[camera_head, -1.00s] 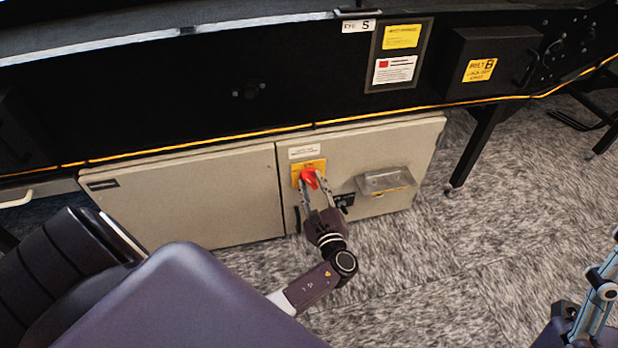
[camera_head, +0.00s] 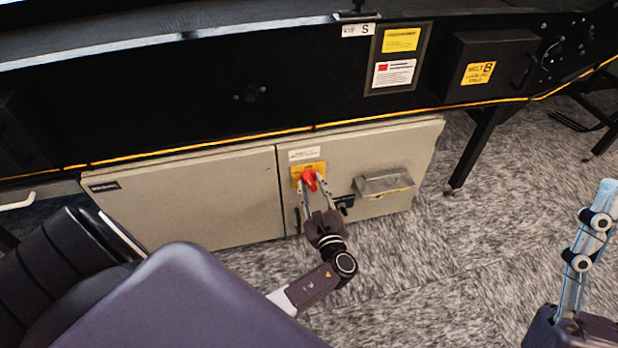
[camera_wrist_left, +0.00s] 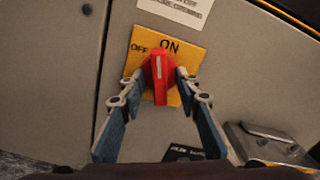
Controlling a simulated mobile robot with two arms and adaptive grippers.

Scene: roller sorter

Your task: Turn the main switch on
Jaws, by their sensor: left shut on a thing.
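The main switch is a red rotary handle (camera_head: 309,180) on a yellow plate (camera_head: 298,170) on the beige cabinet's right door. In the left wrist view the red handle (camera_wrist_left: 160,80) stands nearly upright. Its white line points up, between the words OFF and ON and nearer ON. My left gripper (camera_head: 312,186) has one finger on each side of the handle and is shut on it. My right gripper (camera_head: 590,240) is at the right edge, away from the cabinet, fingers pointing up. It is seen side-on, so its opening is unclear.
The beige cabinet (camera_head: 190,200) sits under the black conveyor frame (camera_head: 200,100) with a yellow cable along it. Carpet (camera_head: 430,270) is open in front.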

